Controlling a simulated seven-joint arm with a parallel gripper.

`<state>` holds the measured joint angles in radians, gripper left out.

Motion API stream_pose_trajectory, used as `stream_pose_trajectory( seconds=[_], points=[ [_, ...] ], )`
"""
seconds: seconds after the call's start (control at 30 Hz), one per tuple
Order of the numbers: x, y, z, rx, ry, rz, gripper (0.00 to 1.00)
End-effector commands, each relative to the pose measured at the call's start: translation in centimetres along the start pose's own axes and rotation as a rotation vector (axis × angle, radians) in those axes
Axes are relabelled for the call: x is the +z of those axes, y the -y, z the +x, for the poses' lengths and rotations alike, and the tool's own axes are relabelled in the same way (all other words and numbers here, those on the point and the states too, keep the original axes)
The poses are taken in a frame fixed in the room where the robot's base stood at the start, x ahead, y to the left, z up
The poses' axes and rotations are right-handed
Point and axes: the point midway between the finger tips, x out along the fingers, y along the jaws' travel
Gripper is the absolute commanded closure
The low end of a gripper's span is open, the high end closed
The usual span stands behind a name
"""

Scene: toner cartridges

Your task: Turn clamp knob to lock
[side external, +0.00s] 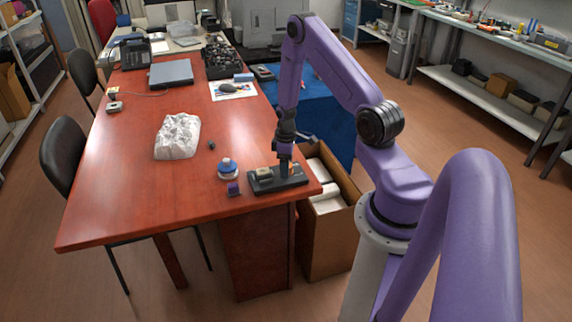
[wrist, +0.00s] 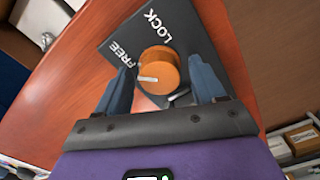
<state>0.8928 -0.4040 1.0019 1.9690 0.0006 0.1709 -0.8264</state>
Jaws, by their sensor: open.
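The clamp knob (wrist: 160,69) is a round orange knob on a dark plate (wrist: 202,30) marked FREE and LOCK in white. Its white pointer line points left in the wrist view, near the FREE word and away from LOCK. My gripper (wrist: 161,66) is open, with one blue-grey finger on each side of the knob. Whether the fingers touch the knob I cannot tell. In the side view my gripper (side external: 284,152) points down over the dark base (side external: 278,182) near the table's right corner. The knob is hard to make out there.
The red-brown table (side external: 140,205) holds a crumpled white bag (side external: 178,136), a blue-and-white round item (side external: 228,169) and a small purple block (side external: 234,188) left of the base. An open cardboard box (side external: 330,235) stands on the floor beside the table's right edge.

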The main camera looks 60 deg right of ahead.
Motion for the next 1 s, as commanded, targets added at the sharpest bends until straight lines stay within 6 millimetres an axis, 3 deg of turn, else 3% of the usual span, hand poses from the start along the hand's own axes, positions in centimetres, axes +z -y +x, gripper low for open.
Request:
stream_pose_trajectory(
  seconds=[0.07, 0.2, 0.23, 0.67, 1.0],
  points=[
    [-0.01, -0.01, -0.02, 0.000, 0.000, 0.000, 0.34],
    [-0.01, -0.01, -0.03, 0.000, 0.000, 0.000, 0.80],
    [-0.01, -0.01, -0.03, 0.000, 0.000, 0.000, 0.87],
    [-0.03, 0.00, -0.06, 0.000, 0.000, 0.073, 0.87],
    [-0.04, -0.07, -0.07, 0.001, -0.001, 0.337, 0.87]
  ],
)
